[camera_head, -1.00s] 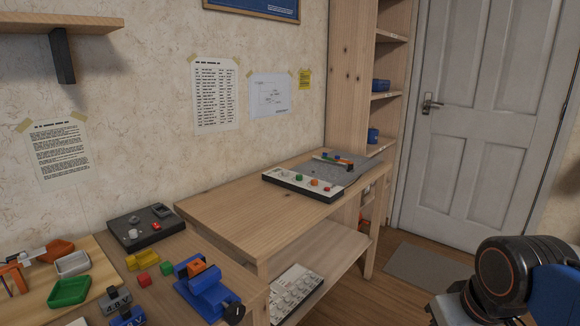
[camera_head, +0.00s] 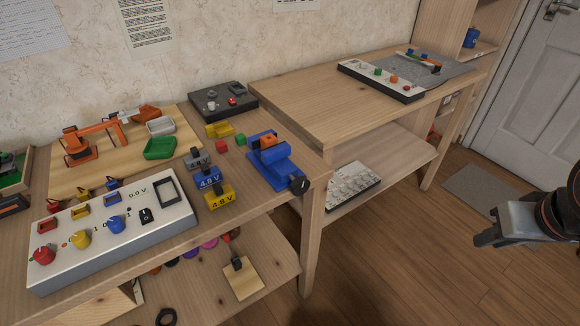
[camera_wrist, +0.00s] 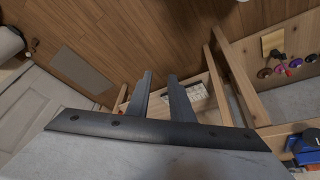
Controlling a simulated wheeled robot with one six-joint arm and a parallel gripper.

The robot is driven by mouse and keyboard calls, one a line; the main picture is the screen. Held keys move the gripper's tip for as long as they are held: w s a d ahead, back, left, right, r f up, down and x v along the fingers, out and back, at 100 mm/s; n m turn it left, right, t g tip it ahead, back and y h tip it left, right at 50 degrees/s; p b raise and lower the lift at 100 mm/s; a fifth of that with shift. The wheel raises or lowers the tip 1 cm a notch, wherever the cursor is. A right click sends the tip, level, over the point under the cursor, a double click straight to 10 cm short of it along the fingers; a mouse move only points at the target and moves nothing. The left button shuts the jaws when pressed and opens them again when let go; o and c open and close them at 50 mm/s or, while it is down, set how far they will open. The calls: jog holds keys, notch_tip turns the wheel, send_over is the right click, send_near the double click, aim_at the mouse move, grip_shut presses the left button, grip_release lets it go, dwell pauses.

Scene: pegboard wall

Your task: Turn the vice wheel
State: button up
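The blue vice (camera_head: 272,165) stands at the right front edge of the left workbench, with an orange block (camera_head: 268,141) between its jaws. Its black wheel (camera_head: 300,185) faces the front right, over the bench edge. Part of a blue thing, apparently the vice (camera_wrist: 308,152), shows at the right edge of the wrist view. My gripper (camera_wrist: 158,75) is open and empty, its two dark fingers apart over the floor and lower shelf. In the head view my arm's end is at the right, well away from the vice and touching nothing.
Blocks and battery-like boxes (camera_head: 219,197) sit left of the vice, with a white control panel (camera_head: 112,235) in front. A second workbench (camera_head: 318,112) stands to the right, with a white keyed panel (camera_head: 352,186) on its lower shelf. The wooden floor (camera_head: 420,270) between bench and arm is clear.

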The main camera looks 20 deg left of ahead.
jog(key=w+a+r+n+g, duration=0.1)
jog(key=w+a+r+n, duration=0.4)
jog(key=a+r+n, duration=0.2)
notch_tip(320, 180, up, 12)
jog(key=n+g, duration=0.3)
jog(key=n, duration=1.6)
send_over(300, 179)
notch_tip(300, 179, down, 17)
jog(key=shift+r, duration=0.1)
grip_shut()
